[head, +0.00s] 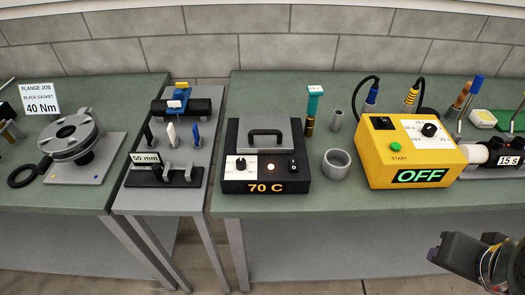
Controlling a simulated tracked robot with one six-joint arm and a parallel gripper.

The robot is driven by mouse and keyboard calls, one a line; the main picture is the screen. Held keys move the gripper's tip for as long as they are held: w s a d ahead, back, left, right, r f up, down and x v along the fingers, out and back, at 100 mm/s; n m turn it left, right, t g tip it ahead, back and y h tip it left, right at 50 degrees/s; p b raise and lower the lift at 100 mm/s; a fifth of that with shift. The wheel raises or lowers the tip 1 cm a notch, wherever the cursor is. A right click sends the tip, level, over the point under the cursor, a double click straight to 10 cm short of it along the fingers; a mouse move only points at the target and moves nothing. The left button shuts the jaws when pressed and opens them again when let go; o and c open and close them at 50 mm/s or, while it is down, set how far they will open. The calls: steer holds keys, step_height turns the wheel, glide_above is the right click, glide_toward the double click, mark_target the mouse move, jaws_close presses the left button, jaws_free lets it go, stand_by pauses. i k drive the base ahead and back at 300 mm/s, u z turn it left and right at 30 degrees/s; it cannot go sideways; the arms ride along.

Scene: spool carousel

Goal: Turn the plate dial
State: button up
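A black hot plate unit (232,184) stands on the green bench in the middle. Its front shows "70 C" in orange. The plate dial (241,164) is a small dark knob on a white scale panel at the left of its sloped front. Its exact setting is too small to read. A grey lid with a dark handle (265,133) rests on top. Only part of my arm shows at the lower right, well apart from the plate; my gripper's fingers are outside the picture.
A grey ring (336,163) stands just right of the plate, with a teal-topped tool (314,105) behind it. A yellow box (412,150) reading "OFF" stands further right. A tool rack (165,175) and a flange (73,138) are left. The bench strip before the plate is clear.

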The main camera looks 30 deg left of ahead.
mark_target(241, 163)
steer(key=z, duration=0.85)
steer(key=k, duration=0.9)
steer(key=u, duration=1.9)
steer(key=i, duration=0.45)
steer(key=z, duration=0.05)
